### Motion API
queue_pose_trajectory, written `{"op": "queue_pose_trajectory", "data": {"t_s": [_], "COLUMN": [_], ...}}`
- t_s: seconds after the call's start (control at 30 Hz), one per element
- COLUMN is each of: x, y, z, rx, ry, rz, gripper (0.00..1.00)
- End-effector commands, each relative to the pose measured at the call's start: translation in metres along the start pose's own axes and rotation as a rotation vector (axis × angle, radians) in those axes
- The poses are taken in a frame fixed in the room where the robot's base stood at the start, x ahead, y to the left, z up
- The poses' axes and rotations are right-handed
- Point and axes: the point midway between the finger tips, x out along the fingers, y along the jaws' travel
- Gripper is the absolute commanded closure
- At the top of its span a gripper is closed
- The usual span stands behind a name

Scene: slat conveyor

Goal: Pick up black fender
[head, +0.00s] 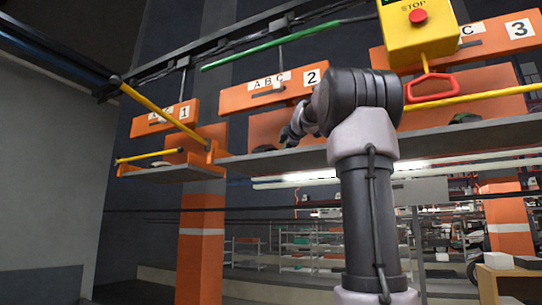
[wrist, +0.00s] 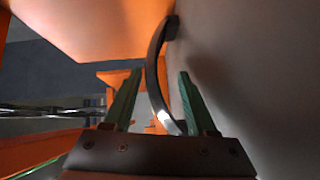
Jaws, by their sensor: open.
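The black fender is a narrow, curved dark strip (wrist: 152,72) in the wrist view. It runs from the top down between the two green fingers of my gripper (wrist: 160,73), next to the grey shelf surface. My gripper is open, one finger on either side of the strip; I cannot tell whether either touches it. In the head view my gripper (head: 289,135) reaches over the middle shelf, under the sign numbered 2. A small dark piece (head: 263,148) shows on that shelf beside it; I cannot tell whether it is the same fender.
The grey shelf (head: 240,165) has an orange back panel (wrist: 100,25) close to the gripper. Yellow bars (head: 170,120) flank the left shelf. A yellow stop box (head: 418,35) with a red handle hangs right of my arm. Another dark item (head: 465,118) lies on the right shelf.

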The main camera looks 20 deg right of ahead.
Motion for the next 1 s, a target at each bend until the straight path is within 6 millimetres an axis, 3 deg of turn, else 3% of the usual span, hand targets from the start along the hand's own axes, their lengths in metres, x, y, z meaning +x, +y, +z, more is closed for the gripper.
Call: {"op": "queue_pose_trajectory", "data": {"t_s": [0.27, 0.53, 0.87, 1.0], "x": [0.026, 0.065, 0.072, 0.072], "y": [0.001, 0.003, 0.004, 0.004], "z": [-0.002, -0.006, -0.006, -0.006], "rx": [0.002, 0.002, 0.003, 0.002], "ry": [0.001, 0.0, 0.001, 0.001], "rz": [0.0, -0.001, 0.001, 0.001], "gripper": [0.43, 0.43, 0.43, 0.92]}}
